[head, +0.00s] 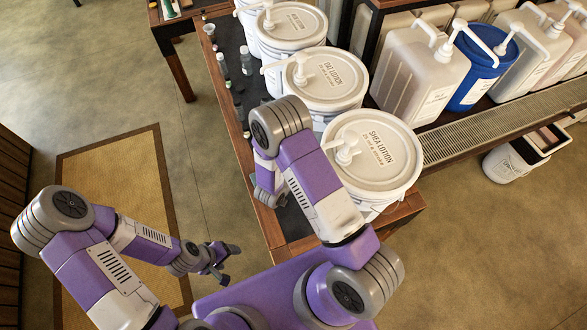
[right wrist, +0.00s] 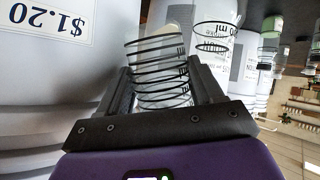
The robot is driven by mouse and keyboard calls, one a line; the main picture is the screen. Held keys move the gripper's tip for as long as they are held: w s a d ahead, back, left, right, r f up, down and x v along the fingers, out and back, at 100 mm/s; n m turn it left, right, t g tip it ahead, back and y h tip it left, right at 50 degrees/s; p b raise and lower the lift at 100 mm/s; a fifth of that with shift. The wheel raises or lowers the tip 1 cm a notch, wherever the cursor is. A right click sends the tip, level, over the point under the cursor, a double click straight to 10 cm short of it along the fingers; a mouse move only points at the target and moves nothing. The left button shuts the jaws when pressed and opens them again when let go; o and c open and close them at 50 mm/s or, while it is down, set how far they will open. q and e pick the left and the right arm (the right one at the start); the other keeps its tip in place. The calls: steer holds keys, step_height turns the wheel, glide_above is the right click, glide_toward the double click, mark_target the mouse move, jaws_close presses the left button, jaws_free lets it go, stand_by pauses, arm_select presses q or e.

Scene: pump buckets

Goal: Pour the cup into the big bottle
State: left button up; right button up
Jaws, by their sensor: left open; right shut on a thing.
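A clear cup with black rings (right wrist: 158,68) stands between the fingers of my right gripper (right wrist: 165,85), which is shut on it, in the right wrist view. Its contents cannot be made out. Behind it is another clear vessel with a black ring and printed marks (right wrist: 212,45); I cannot tell whether it is the big bottle. In the head view my right arm hides the cup and most of the right gripper at the table's near left edge. My left gripper (head: 226,262) is open and empty above the floor.
White pump buckets, including the shea lotion bucket (head: 372,158) and oat lotion bucket (head: 328,80), line the table. Several small bottles stand along its left edge. Large pump jugs (head: 418,75) stand at the right. The floor left of the table is clear around a mat (head: 115,190).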

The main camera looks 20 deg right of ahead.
steer(key=m+t+b, duration=0.2)
steer(key=b, duration=0.3)
steer(key=shift+f, duration=0.2)
steer(key=shift+t, duration=0.3)
steer(key=shift+r, duration=0.2)
steer(key=shift+b, duration=0.3)
